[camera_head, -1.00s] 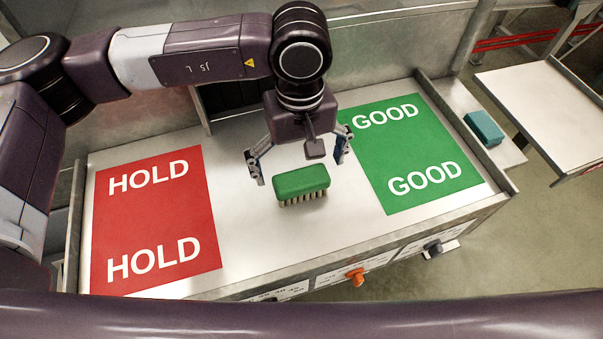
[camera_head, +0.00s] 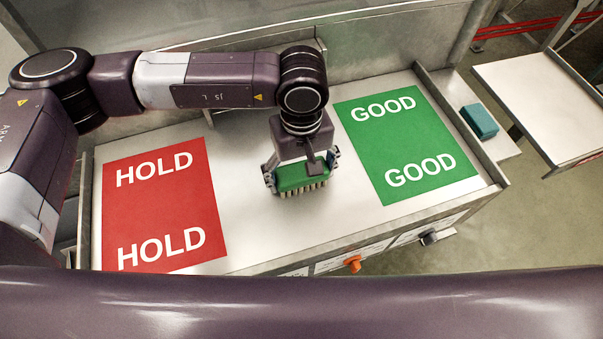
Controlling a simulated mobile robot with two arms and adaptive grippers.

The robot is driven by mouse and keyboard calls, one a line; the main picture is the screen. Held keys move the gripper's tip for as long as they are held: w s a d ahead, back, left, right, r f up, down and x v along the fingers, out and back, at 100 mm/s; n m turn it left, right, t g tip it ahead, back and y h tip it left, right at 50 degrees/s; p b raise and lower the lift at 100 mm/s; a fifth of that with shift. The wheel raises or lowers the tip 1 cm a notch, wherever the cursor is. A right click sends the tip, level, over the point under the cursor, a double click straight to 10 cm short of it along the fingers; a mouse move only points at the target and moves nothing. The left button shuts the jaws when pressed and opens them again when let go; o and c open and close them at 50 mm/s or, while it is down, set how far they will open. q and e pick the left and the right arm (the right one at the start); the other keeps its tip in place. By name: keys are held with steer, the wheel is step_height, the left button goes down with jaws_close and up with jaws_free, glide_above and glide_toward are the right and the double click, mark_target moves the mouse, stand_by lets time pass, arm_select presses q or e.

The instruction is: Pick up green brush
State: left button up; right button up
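The green brush (camera_head: 302,179) stands bristles down in the middle of the pale table, between the red and green mats. Its green back shows under my gripper, with the pale bristles along its near side. My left gripper (camera_head: 301,173) is directly above it, with one finger at each end of the brush. The fingers appear closed against its ends. Part of the brush's top is hidden by the gripper. I cannot tell any gap between brush and table. My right gripper is not in view.
A red HOLD mat (camera_head: 163,203) lies on the left of the table (camera_head: 245,232) and a green GOOD mat (camera_head: 405,142) on the right. A teal block (camera_head: 479,121) sits on a ledge beyond the right rim. The table has raised side edges.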

mark_target(302, 170)
arm_select(q)
steer(key=c, duration=0.4)
steer(key=shift+w+r+b, duration=0.1)
steer(key=shift+r+b, duration=0.2)
steer(key=shift+r, duration=0.25)
step_height(302, 170, up, 19)
steer(key=b, duration=0.5)
